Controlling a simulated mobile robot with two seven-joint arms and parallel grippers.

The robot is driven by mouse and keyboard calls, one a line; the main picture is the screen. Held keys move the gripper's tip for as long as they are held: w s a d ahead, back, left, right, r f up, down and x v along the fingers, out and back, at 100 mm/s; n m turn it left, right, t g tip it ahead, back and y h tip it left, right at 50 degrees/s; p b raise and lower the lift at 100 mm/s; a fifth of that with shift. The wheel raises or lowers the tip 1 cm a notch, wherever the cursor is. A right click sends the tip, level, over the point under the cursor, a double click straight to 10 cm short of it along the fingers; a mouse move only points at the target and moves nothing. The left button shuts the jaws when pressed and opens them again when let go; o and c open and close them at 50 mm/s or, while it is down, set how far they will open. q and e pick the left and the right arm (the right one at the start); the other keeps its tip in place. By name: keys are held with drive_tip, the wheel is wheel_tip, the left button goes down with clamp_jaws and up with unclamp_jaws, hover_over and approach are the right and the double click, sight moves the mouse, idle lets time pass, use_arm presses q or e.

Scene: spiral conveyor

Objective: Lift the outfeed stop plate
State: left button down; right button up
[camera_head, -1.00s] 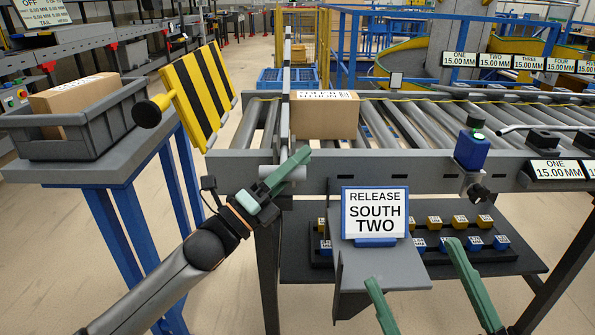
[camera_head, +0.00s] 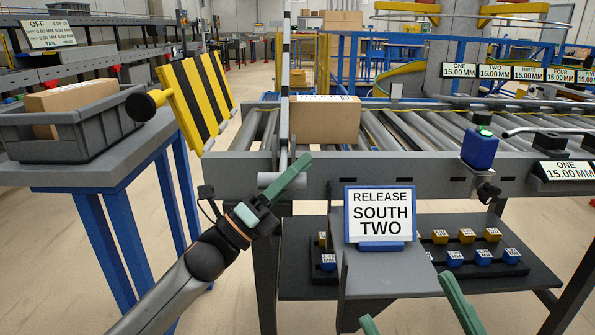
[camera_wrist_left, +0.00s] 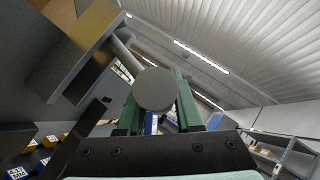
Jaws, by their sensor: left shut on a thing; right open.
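A thin upright plate (camera_head: 285,92) with dark and light bands stands edge-on at the conveyor's left end and seems to be the stop plate. A cardboard box (camera_head: 328,122) sits on the rollers just right of it. A grey round handle (camera_head: 267,180) shows at the plate's foot, in front of the conveyor rail. My left gripper (camera_head: 290,177) is shut on this handle. In the left wrist view the handle's round end (camera_wrist_left: 154,89) lies between the green fingers. My right gripper (camera_head: 407,300) is open and empty at the bottom edge, below the sign, partly out of view.
A yellow-black striped panel (camera_head: 193,95) with a black knob stands left of the plate. A grey tote (camera_head: 88,125) holding a box is on a blue-legged stand. A "RELEASE SOUTH TWO" sign (camera_head: 380,216) and a blue device (camera_head: 480,150) are to the right.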

use_arm(q)
drive_tip(key=shift+w+f, duration=0.15)
drive_tip(key=shift+f, duration=0.2)
drive_tip(key=c, duration=0.8)
unclamp_jaws()
drive_tip(key=shift+a, duration=0.1)
drive_tip(key=shift+c, duration=0.2)
drive_tip(key=shift+o, duration=1.3)
drive_tip(key=shift+r, duration=0.2)
drive_tip(key=p+v, duration=0.1)
drive_tip(key=v, duration=1.1)
drive_tip(key=shift+s+f+p, duration=0.2)
drive_tip(key=shift+p, duration=0.15)
use_arm(e)
drive_tip(key=shift+r, duration=0.95)
use_arm(q)
drive_tip(key=shift+a, duration=0.1)
use_arm(e)
drive_tip(key=shift+c, duration=0.4)
